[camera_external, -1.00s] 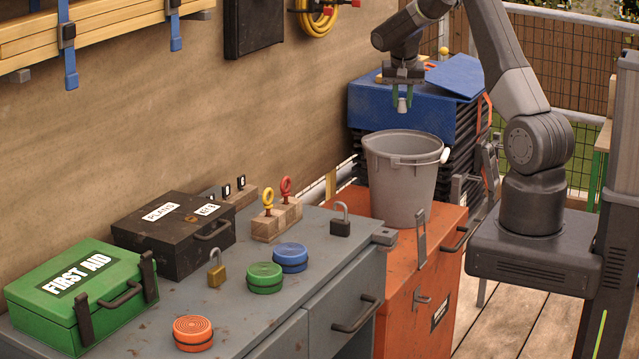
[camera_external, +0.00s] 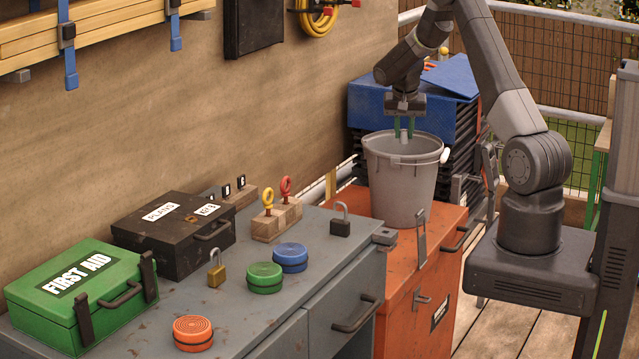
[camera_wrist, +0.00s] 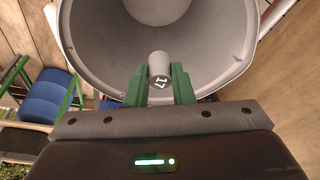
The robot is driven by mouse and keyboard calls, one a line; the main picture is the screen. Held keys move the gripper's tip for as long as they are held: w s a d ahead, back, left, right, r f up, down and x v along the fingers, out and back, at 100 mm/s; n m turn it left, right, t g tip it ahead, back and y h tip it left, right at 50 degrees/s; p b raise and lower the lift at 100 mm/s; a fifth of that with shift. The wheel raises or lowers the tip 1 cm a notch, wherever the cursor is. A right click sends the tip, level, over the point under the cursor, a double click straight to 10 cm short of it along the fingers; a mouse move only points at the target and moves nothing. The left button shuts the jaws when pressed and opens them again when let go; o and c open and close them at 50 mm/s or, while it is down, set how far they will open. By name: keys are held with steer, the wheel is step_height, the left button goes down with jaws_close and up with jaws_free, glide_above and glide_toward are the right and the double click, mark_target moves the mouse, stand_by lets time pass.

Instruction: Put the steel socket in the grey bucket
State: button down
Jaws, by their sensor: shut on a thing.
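The grey bucket (camera_external: 400,185) stands upright on the orange cabinet. My gripper (camera_external: 404,135) points down at the bucket's mouth, with its green fingertips at about rim height. It is shut on the steel socket (camera_wrist: 159,66), a small grey cylinder marked 17. In the wrist view the socket sits between the green fingers (camera_wrist: 160,84), over the open inside of the bucket (camera_wrist: 205,50).
The orange cabinet (camera_external: 420,270) adjoins a grey workbench (camera_external: 330,260). On the bench are a green first aid box (camera_external: 80,290), a black box (camera_external: 172,235), padlocks, and round tins. A blue case (camera_external: 365,105) stands behind the bucket.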

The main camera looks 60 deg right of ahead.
mark_target(404, 131)
steer(key=shift+f, duration=0.85)
steer(key=c, duration=1.2)
jaws_free()
steer(key=shift+o, duration=0.2)
steer(key=shift+r+p, duration=1.4)
steer(key=shift+r, duration=2.15)
